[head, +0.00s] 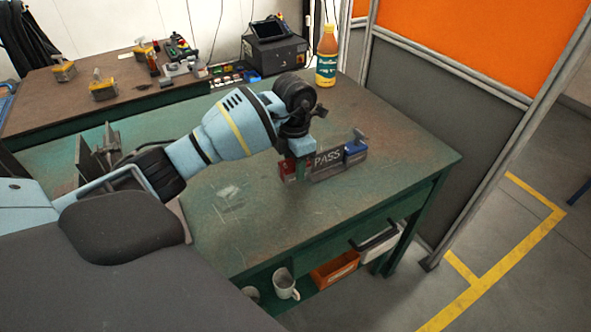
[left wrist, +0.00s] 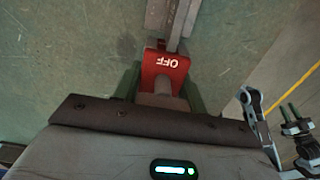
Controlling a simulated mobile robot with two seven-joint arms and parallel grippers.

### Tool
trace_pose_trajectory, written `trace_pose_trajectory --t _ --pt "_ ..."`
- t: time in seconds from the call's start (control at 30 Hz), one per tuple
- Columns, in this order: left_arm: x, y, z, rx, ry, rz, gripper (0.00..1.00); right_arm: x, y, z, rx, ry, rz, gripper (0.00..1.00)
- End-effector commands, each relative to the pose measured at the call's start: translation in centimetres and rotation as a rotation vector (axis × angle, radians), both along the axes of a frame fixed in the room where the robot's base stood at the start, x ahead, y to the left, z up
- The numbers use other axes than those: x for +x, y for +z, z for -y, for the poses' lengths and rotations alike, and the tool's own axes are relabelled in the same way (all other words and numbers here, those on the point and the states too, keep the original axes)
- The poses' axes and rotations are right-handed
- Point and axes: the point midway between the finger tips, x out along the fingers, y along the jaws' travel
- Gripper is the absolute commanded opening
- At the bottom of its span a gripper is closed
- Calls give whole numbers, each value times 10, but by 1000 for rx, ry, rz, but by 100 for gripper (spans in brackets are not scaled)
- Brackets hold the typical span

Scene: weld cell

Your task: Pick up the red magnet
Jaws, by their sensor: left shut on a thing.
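The red magnet (head: 290,171) is at the left end of a dark bar marked PASS (head: 328,158) on the green workbench. In the left wrist view the red magnet (left wrist: 165,68) shows the word OFF and lies between my gripper's two green fingers. My left gripper (head: 302,162) comes down over it and is shut on it; it also shows in the left wrist view (left wrist: 165,92). The magnet is next to the bar; I cannot tell whether it touches it.
A blue magnet-like block (head: 355,150) sits at the bar's right end. An orange bottle (head: 327,56) and a black box (head: 276,52) stand at the back. The bench (head: 400,150) is clear right of the bar. A grey partition (head: 440,120) stands beyond its right side.

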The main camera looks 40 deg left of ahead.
Motion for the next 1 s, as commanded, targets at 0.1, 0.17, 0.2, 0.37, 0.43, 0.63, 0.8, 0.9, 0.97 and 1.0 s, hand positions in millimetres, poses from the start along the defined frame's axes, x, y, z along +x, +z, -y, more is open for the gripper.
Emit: trace_pose_trajectory --t 0.1,0.17,0.2,0.37,0.43,0.63,0.8,0.9,0.97,1.0 --pt "2 23 -1 0 0 10 0 0 0 0 0 0 0 31" --pt "2 32 -1 0 0 10 0 0 0 0 0 0 0 31" --pt "2 37 -1 0 1 10 0 0 0 0 0 0 0 31" --pt "-6 48 -4 1 1 5 0 0 0 0 0 0 -1 31" --pt "-13 48 -7 0 1 4 0 -1 -1 0 0 0 -2 31" --pt "-39 47 -19 2 2 4 0 -2 -3 0 0 -1 -4 31" --pt "-73 46 -33 6 1 2 0 -4 -6 0 0 1 -10 31" --pt "-93 45 -41 5 2 1 0 -5 -9 0 0 0 -14 31" --pt "-106 46 -46 6 0 1 0 -5 -11 0 -1 0 -16 31" --pt "-113 45 -49 6 1 1 0 -6 -12 0 0 1 -17 31"
